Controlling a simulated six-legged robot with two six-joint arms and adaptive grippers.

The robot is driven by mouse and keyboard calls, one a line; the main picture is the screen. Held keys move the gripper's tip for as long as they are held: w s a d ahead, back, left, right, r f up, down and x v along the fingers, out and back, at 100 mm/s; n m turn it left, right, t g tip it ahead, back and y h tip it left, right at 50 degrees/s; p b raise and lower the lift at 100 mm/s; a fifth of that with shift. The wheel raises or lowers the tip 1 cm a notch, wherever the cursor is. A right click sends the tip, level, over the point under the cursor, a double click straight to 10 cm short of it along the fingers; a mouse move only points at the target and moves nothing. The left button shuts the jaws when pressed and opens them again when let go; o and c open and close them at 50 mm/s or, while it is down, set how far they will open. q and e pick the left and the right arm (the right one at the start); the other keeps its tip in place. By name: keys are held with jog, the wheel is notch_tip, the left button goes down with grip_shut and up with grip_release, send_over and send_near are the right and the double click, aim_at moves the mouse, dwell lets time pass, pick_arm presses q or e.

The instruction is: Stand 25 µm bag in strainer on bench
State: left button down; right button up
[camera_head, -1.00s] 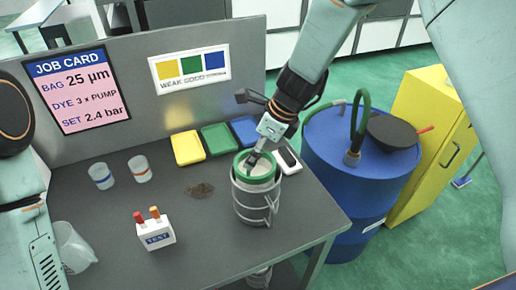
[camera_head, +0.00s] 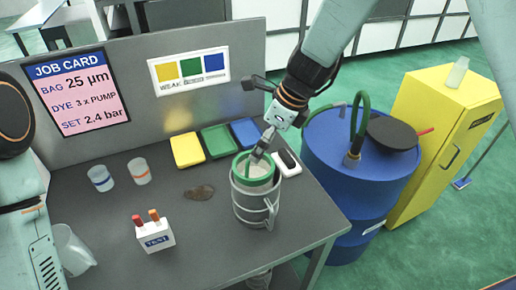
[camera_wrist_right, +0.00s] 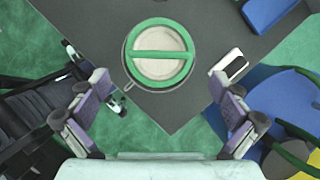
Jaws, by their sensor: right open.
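The bag, with a green rim and a green bar handle across its top (camera_head: 240,164), stands upright inside the metal strainer (camera_head: 256,208) on the grey bench (camera_head: 205,255). In the right wrist view the green rim (camera_wrist_right: 133,54) and pale inside of the bag show from above. My right gripper (camera_head: 258,156) is over the rim at its far right. In the right wrist view my right gripper (camera_wrist_right: 165,112) is open, its fingers wide apart and nothing between them. Most of the bag's body is hidden in the strainer. My left arm shows at the left edge, its gripper out of view.
Yellow (camera_head: 187,150), green (camera_head: 219,140) and blue (camera_head: 246,131) trays lie behind. Two banded cups (camera_head: 101,178), a test box (camera_head: 154,234) and a clear jug (camera_head: 73,249) stand left. A blue drum (camera_head: 345,190) and yellow cabinet (camera_head: 425,150) stand right of the bench.

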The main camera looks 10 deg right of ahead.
jog(key=v, duration=0.8)
jog(key=shift+s+r, duration=0.1)
jog(key=shift+s, duration=0.05)
jog(key=shift+w+a, duration=0.15)
jog(key=shift+w, duration=0.1)
jog(key=shift+s, duration=0.25)
jog(key=shift+w, duration=0.2)
